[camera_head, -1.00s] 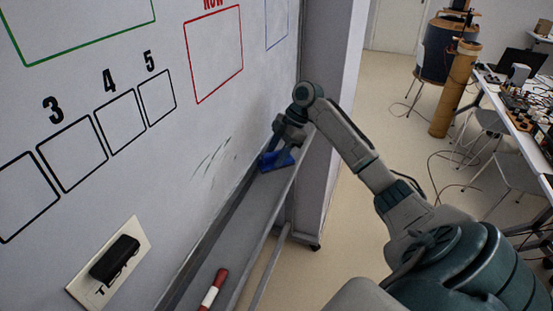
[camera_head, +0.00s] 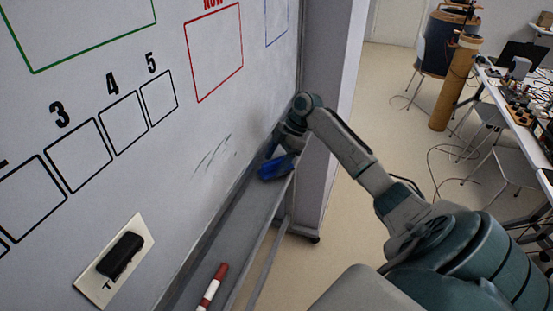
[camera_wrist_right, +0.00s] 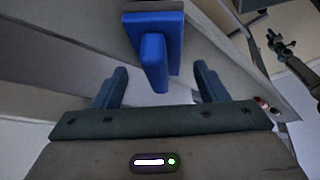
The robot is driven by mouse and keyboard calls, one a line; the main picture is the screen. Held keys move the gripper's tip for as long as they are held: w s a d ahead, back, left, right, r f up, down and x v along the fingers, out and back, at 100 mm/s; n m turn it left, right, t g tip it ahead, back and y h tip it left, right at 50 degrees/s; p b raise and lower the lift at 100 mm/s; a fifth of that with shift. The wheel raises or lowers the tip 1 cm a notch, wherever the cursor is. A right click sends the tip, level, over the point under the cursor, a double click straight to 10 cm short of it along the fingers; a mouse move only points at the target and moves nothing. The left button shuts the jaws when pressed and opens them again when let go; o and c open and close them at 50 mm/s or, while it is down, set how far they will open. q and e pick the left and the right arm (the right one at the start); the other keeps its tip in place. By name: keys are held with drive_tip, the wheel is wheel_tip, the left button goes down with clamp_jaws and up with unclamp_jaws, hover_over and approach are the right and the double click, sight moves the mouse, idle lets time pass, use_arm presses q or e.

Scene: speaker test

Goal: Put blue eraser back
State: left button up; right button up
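The blue eraser (camera_head: 273,169) is at the far end of the grey tray (camera_head: 238,215) under the whiteboard. In the right wrist view the eraser (camera_wrist_right: 153,62) shows a raised handle, roughly centred between my fingers with gaps on both sides. My right gripper (camera_head: 289,147) is just above and behind the eraser in the head view. In the right wrist view the gripper (camera_wrist_right: 160,72) is open, its two fingers wide apart and not touching the eraser. Whether the eraser rests fully flat on the tray I cannot tell. My left gripper is not in view.
A red and white marker (camera_head: 213,287) lies on the near part of the tray. A black eraser (camera_head: 120,256) is on a white plate (camera_head: 95,288) on the whiteboard (camera_head: 180,140).

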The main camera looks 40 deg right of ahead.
drive_tip(key=shift+r, duration=0.55)
drive_tip(key=b+v, duration=0.4)
drive_tip(key=v, duration=0.7)
drive_tip(key=shift+d+r, duration=0.2)
drive_tip(key=shift+r, duration=0.15)
drive_tip(key=shift+s+d, duration=0.1)
drive_tip(key=shift+s, duration=0.05)
